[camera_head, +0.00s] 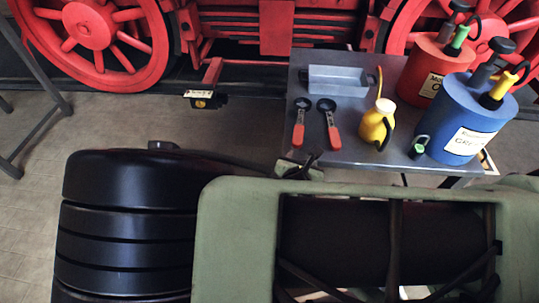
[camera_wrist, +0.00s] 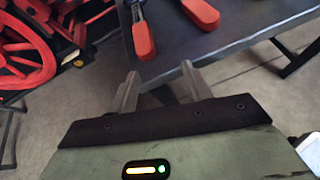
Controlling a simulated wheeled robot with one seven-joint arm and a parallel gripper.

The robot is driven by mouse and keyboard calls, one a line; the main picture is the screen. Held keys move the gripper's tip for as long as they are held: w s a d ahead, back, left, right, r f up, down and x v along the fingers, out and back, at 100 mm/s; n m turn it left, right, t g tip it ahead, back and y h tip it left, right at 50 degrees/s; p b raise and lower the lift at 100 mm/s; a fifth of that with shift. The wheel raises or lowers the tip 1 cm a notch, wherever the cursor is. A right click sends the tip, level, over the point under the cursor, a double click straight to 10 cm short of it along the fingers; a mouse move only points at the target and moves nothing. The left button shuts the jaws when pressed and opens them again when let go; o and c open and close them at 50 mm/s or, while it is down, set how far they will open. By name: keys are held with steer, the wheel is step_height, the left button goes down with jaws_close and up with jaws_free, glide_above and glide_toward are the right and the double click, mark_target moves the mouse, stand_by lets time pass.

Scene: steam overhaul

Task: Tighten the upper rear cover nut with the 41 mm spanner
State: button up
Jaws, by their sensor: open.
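Two spanners with red handles and dark ring heads lie side by side on the grey table (camera_head: 350,158), a left one (camera_head: 300,122) and a right one (camera_head: 329,122). I cannot tell which is the 41 mm one. In the wrist view the ends of a left red handle (camera_wrist: 143,38) and a right red handle (camera_wrist: 202,13) show at the top. My gripper (camera_wrist: 160,86) is open and empty, its fingers apart at the table's near edge, short of the handles. The upper rear cover nut cannot be made out in either view.
A locomotive with red wheels (camera_head: 92,28) stands behind. Floor at the left (camera_head: 110,125) is clear. My arm fills the foreground.

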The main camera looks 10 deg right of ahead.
mark_target(298, 138)
steer(key=shift+w+d+f+n+t+b, duration=0.25)
steer(key=shift+w+d+f+n+b, duration=0.15)
steer(key=shift+w, duration=1.2)
steer(key=shift+w+d+f+n+t+b, duration=0.3)
steer(key=shift+w+f+b, duration=0.25)
steer(key=shift+w, duration=1.1)
steer(key=shift+w+d+f+n+t+b, duration=0.3)
steer(key=shift+w+f+b, duration=0.15)
steer(key=shift+w, duration=1.15)
jaws_close()
steer(key=shift+r, duration=0.1)
steer(key=shift+r+p, duration=2.6)
steer(key=shift+r, duration=0.4)
